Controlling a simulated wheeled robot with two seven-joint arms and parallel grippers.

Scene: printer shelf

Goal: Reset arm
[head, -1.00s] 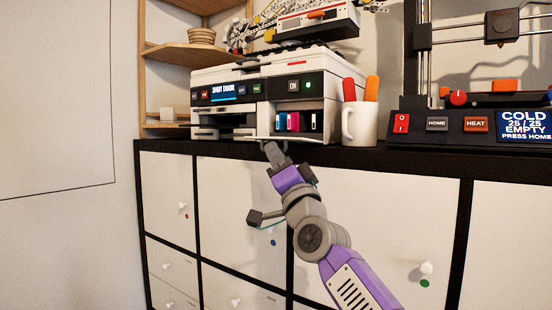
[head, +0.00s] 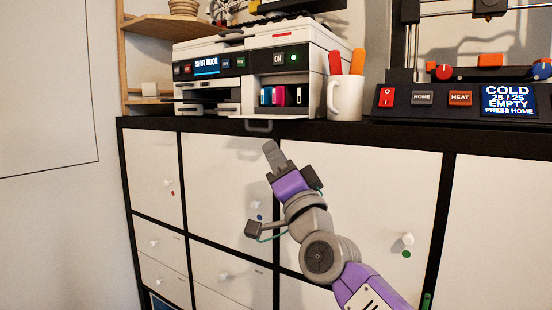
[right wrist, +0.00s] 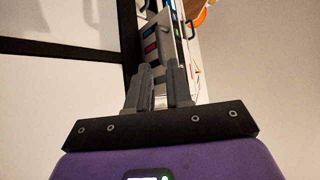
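My right gripper (head: 272,152) is in front of the white cabinet, below the printer and apart from it. In the right wrist view its two fingers (right wrist: 160,85) stand close together with a narrow gap and nothing held between them. The printer (head: 255,70) is on the cabinet top, and its display reads "SHUT DOOR". Its front door (head: 275,117) is folded down, with a grey handle (head: 259,126) hanging at the edge. Coloured cartridges (head: 283,96) show in the open bay. My left gripper is not in view.
A white mug (head: 345,98) with orange-handled tools stands right of the printer. A 3D printer with a control panel (head: 460,98) is further right. A wooden shelf (head: 150,26) stands at the left. Cabinet knobs (head: 407,239) stick out near my right arm.

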